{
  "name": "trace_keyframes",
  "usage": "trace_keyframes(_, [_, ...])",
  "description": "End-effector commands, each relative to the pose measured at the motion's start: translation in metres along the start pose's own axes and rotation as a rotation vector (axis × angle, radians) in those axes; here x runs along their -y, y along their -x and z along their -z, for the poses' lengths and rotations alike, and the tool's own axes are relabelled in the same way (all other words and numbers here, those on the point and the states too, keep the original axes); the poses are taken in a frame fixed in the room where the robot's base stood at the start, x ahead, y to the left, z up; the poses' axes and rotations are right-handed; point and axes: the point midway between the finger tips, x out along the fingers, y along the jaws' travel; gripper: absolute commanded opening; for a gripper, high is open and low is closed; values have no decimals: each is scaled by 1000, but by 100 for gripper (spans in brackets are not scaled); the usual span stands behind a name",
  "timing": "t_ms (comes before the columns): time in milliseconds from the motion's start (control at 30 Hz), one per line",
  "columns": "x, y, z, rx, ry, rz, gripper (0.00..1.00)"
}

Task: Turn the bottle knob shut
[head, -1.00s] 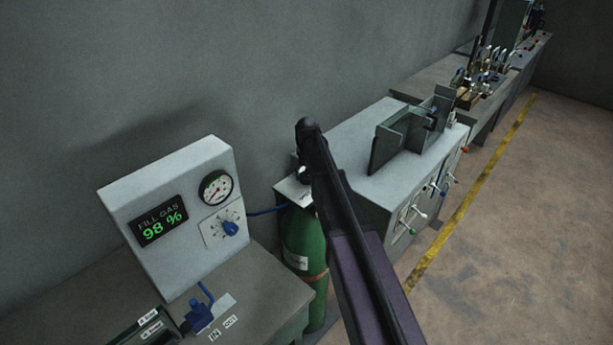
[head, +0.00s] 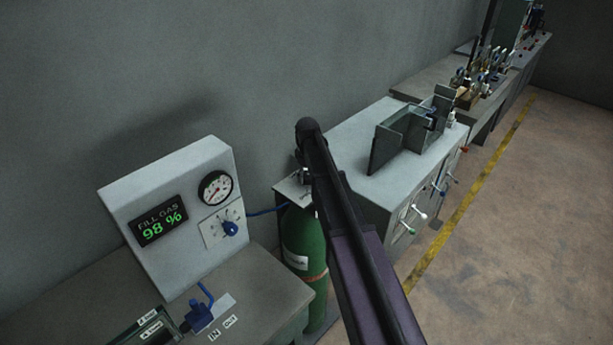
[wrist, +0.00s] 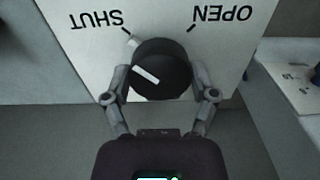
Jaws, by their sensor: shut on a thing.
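A round black knob (wrist: 165,65) with a white line on its face sits on a pale plate (wrist: 95,45) in the wrist view. The plate reads SHUT (wrist: 97,20) and OPEN (wrist: 222,13), both upside down. A small pale tab (wrist: 132,40) at the knob's rim lies by the SHUT mark. My gripper (wrist: 161,78) has a finger on each side of the knob and is shut on it. In the head view, the green bottle (head: 303,240) stands under the plate (head: 290,189). My arm hides the knob there.
A grey panel (head: 165,190) with a gauge, a blue dial and a display reading FILL GAS 98 % stands left of the bottle. A grey cabinet (head: 350,140) with lever handles stands to the right. The floor at the right is clear.

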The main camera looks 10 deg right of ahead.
Motion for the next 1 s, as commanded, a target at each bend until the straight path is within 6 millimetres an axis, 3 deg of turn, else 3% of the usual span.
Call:
trace_keyframes(400, [2, 0, -2, 4, 13, 5, 27])
trace_keyframes(433, [2, 0, -2, 4, 12, 5, 77])
trace_keyframes(500, [2, 0, -2, 3, 12, 5, 98])
trace_keyframes(1000, [1, 0, 0, 1, 7, 1, 100])
